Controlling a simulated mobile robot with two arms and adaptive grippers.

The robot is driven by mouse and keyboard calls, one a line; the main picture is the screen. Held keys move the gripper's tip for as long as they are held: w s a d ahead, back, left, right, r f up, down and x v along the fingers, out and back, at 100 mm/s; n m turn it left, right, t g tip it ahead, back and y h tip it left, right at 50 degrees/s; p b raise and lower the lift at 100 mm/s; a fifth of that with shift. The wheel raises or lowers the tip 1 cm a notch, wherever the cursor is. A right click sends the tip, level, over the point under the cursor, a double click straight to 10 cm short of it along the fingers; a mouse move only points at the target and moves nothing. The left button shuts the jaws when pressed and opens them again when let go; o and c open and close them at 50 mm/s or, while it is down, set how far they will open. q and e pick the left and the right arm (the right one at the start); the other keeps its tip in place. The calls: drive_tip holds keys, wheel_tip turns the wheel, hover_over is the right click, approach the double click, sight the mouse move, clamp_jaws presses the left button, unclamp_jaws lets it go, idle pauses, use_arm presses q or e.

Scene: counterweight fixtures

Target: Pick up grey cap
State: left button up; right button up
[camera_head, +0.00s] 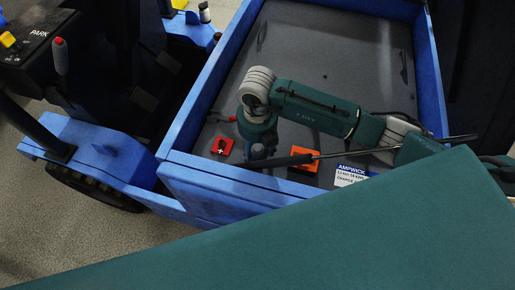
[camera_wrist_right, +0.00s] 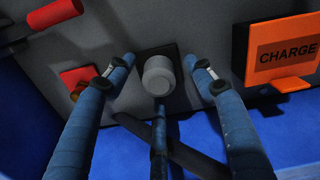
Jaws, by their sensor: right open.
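The grey cap (camera_wrist_right: 158,76) is a short round knob on a dark square plate, set on a grey panel. In the right wrist view it lies between the two blue-wrapped fingers of my right gripper (camera_wrist_right: 159,64). The fingers are spread wide, with a gap on each side of the cap, and hold nothing. In the head view my right gripper (camera_head: 258,151) points down at the near end of the blue-walled bed, and I cannot make out the cap there. My left gripper is not in view.
An orange CHARGE flap (camera_wrist_right: 280,55) sticks out right of the cap; a red switch (camera_wrist_right: 80,78) and a red-tipped handle (camera_wrist_right: 55,14) are to its left. The blue bed wall (camera_head: 200,100) rises around the panel. A white AMPWICK label (camera_head: 350,176) lies right.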

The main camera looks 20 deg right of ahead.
sight(257, 148)
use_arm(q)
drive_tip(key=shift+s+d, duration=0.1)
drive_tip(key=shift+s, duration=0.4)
use_arm(e)
drive_tip(key=c, duration=0.9)
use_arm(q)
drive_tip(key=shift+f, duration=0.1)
use_arm(e)
drive_tip(key=shift+o, duration=0.2)
drive_tip(key=shift+r, duration=0.15)
